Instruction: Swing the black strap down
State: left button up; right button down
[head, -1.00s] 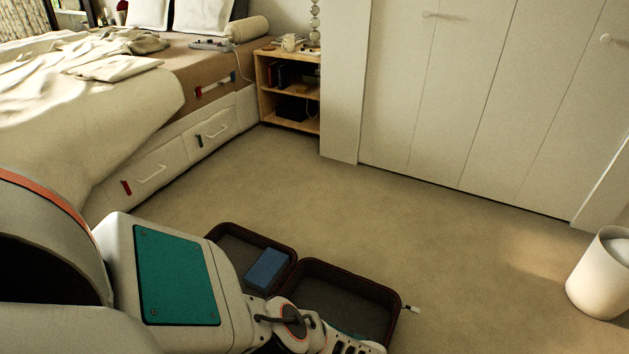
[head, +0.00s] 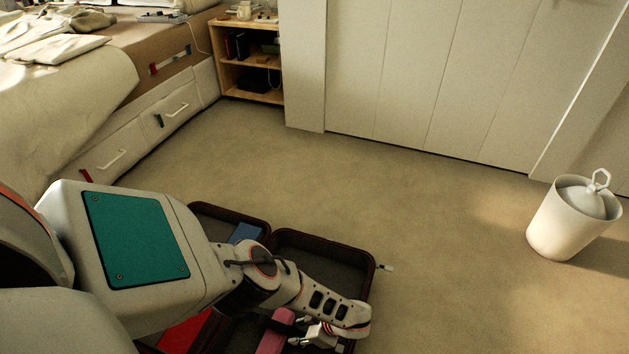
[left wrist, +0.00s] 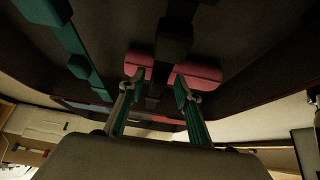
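An open dark suitcase (head: 322,240) lies on the carpet, partly hidden behind my left arm. In the left wrist view a black strap (left wrist: 175,36) with a blocky, buckle-like part runs down between my left fingers. A pink item (left wrist: 196,74) shows on both sides of the strap; it also shows in the head view (head: 272,338). A teal strap (left wrist: 68,42) lies to the left. My left gripper (left wrist: 158,84) is open, its fingertips close to the pink item and either side of the strap. I cannot tell whether they touch it. My right gripper is out of view.
A blue item (head: 245,232) and a red item (head: 183,335) lie in the suitcase. A white bin (head: 565,226) stands to the right. The bed (head: 85,120) is at left, a wooden shelf (head: 252,62) at the back. The carpet between is clear.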

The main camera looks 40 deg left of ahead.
pick_arm(q)
jog(key=v, duration=0.9)
dwell(0.3)
